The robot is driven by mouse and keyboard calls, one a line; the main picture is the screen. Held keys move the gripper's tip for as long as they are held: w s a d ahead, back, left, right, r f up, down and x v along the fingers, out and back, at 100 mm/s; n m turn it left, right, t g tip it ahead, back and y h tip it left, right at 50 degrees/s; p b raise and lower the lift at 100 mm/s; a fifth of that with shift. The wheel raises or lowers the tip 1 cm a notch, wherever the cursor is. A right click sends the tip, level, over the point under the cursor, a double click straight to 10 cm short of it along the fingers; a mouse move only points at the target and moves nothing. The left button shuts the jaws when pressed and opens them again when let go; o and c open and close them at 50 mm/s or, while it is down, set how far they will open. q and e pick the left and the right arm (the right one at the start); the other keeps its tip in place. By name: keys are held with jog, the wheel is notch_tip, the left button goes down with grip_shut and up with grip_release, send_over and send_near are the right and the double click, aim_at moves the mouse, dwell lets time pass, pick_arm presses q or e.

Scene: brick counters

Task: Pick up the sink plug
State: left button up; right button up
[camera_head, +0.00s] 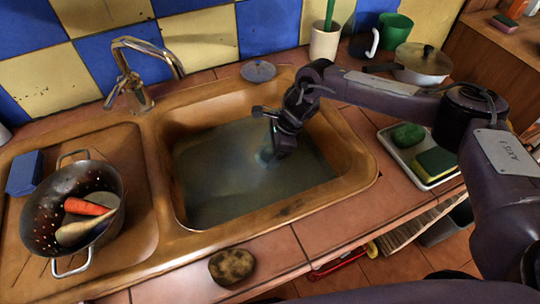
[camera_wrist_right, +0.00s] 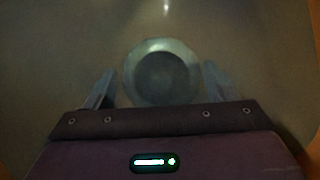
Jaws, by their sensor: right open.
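My right gripper (camera_head: 268,156) reaches down into the sink basin (camera_head: 205,190), which holds murky water; its lower end is at or under the surface. In the right wrist view the gripper (camera_wrist_right: 158,85) is open, one finger on each side of a round grey disc (camera_wrist_right: 160,76) with a pale rim. This disc looks like the sink plug in the drain, blurred by the water; I see no contact. The head view hides it behind my gripper. A grey round lid-like disc (camera_head: 258,71) also lies on the tiles behind the basin. My left gripper is not in view.
A faucet (camera_head: 133,75) stands at the back left. A colander (camera_head: 72,210) with vegetables sits on the drainboard, and a potato (camera_head: 231,266) lies on the front edge. A tray (camera_head: 408,158) with sponges and a lidded pot (camera_head: 422,65) are on the right.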

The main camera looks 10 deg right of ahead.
jog(key=shift+f, duration=0.2)
jog(key=c, duration=1.1)
jog(key=shift+r, duration=0.1)
